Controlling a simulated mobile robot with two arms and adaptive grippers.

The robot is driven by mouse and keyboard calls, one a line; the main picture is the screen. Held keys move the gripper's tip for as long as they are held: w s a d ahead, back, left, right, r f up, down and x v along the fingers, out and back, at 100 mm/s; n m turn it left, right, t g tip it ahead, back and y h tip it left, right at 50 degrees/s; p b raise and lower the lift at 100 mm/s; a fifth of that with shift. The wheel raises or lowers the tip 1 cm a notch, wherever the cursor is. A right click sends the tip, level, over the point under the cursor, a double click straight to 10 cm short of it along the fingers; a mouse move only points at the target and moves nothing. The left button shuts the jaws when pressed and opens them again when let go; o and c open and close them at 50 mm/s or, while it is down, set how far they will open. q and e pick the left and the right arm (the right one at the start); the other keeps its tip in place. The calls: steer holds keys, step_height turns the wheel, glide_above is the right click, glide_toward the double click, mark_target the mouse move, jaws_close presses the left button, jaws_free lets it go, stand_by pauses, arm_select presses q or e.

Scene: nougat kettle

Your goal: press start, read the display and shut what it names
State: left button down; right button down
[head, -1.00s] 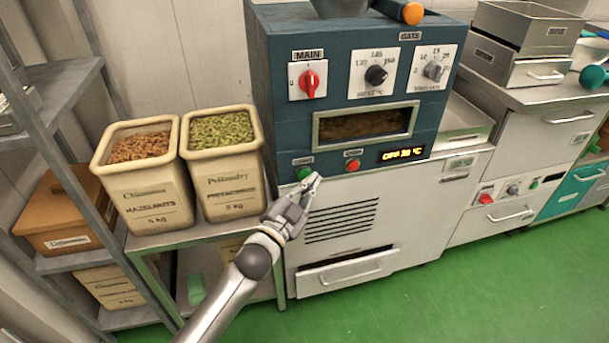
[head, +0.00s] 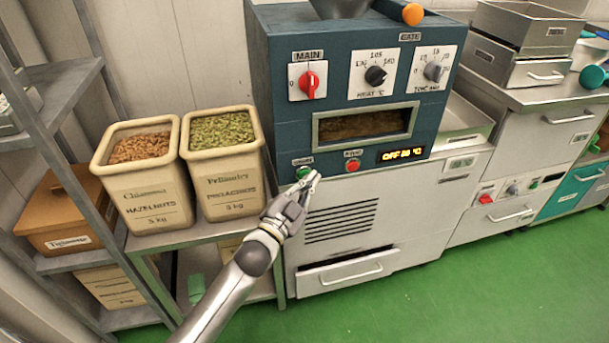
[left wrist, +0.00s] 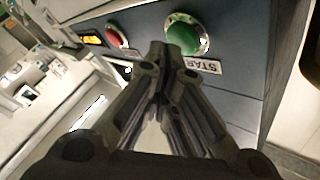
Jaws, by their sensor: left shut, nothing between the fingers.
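The blue-grey machine (head: 290,120) stands in the middle of the head view. Its green start button (head: 304,172) is low on the front; in the left wrist view the green button (left wrist: 184,38) shows beside a partly hidden "START" label. A red button (head: 352,165) is to its right. The drawer (head: 345,273) below looks slightly open. My right gripper is out of view.
The red main switch (head: 309,85), heat dial (head: 376,75) and timer dial (head: 434,71) are above. An orange-ended gate handle (head: 412,14) is at the top. Hazelnut (head: 150,190) and pistachio (head: 226,180) bins stand left. Green floor is clear in front.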

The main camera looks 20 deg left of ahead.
arm_select(q)
steer(key=shift+w, duration=0.1)
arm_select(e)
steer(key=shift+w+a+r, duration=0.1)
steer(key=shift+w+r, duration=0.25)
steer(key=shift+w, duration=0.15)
arm_select(q)
steer(key=shift+a, duration=0.1)
steer(key=shift+w, duration=0.1)
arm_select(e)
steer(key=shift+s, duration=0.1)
arm_select(q)
steer(key=shift+w+a, duration=0.15)
steer(key=shift+w, duration=0.05)
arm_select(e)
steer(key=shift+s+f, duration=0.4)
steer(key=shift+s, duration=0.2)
arm_select(q)
steer(key=shift+s, duration=0.1)
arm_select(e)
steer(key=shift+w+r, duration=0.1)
arm_select(q)
steer(key=shift+s+d+p, duration=0.3)
steer(key=shift+s+d, duration=0.2)
steer(key=shift+s, duration=0.15)
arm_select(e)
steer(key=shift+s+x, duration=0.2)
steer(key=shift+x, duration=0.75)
